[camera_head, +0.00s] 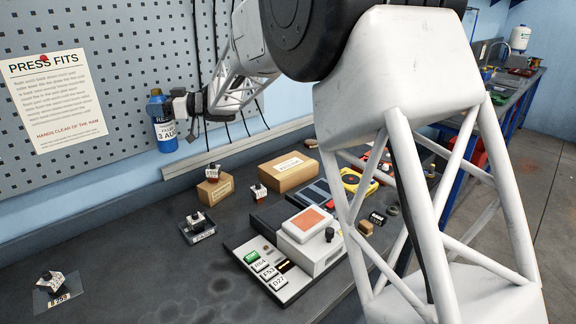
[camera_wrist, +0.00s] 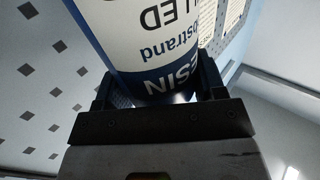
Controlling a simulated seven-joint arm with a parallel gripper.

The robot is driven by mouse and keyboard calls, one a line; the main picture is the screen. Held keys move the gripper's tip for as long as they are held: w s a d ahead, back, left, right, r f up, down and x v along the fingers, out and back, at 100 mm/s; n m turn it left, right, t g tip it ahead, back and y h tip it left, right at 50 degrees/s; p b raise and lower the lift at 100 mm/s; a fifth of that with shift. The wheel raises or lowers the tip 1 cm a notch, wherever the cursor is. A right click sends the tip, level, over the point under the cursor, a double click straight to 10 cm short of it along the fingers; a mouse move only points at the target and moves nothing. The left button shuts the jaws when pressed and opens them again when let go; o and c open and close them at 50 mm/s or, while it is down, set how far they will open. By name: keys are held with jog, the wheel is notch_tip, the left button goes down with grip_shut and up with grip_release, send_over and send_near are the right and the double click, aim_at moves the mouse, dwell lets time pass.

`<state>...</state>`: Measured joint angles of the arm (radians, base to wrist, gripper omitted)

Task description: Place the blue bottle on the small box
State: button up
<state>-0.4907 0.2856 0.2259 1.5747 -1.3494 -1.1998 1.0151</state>
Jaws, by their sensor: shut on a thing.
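The blue bottle (camera_head: 159,108) has a white label and is upright in front of the pegboard, held above the bench. My gripper (camera_head: 181,105) is shut on it from the right. In the wrist view the bottle (camera_wrist: 150,40) fills the space between the two dark fingers of my gripper (camera_wrist: 155,92). The small box (camera_head: 215,191) is brown cardboard and stands on the bench, below and to the right of the bottle. A small white, black and red part (camera_head: 213,171) sits on top of this box. The bottle is clearly apart from the box.
A larger cardboard box (camera_head: 289,174) stands right of the small box, with a similar part (camera_head: 259,191) by it. Other parts sit on plates (camera_head: 197,228) and at the front left (camera_head: 51,284). A control panel (camera_head: 285,285) is at centre. The left bench is mostly clear.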

jog(key=w+d+m+t, duration=0.2)
jog(key=d+t, duration=0.1)
jog(key=d, duration=1)
jog(key=w+d+m+t+h, duration=0.1)
jog(key=w+d+t, duration=0.1)
jog(key=d, duration=1.2)
jog(key=w+d+m+t, duration=0.2)
jog(key=d+t, duration=0.1)
jog(key=d, duration=1)
notch_tip(320, 180, down, 12)
jog(key=shift+s+r, duration=0.2)
jog(key=shift+a, duration=0.15)
jog(key=w+a, duration=0.1)
jog(key=w, duration=0.6)
jog(key=w+a+f, duration=0.1)
jog(key=w+a, duration=0.1)
jog(key=w, duration=0.6)
jog(key=shift+w+a+f, duration=0.2)
jog(key=shift+w+a, duration=0.05)
jog(key=shift+w, duration=0.05)
jog(key=shift+f, duration=1.95)
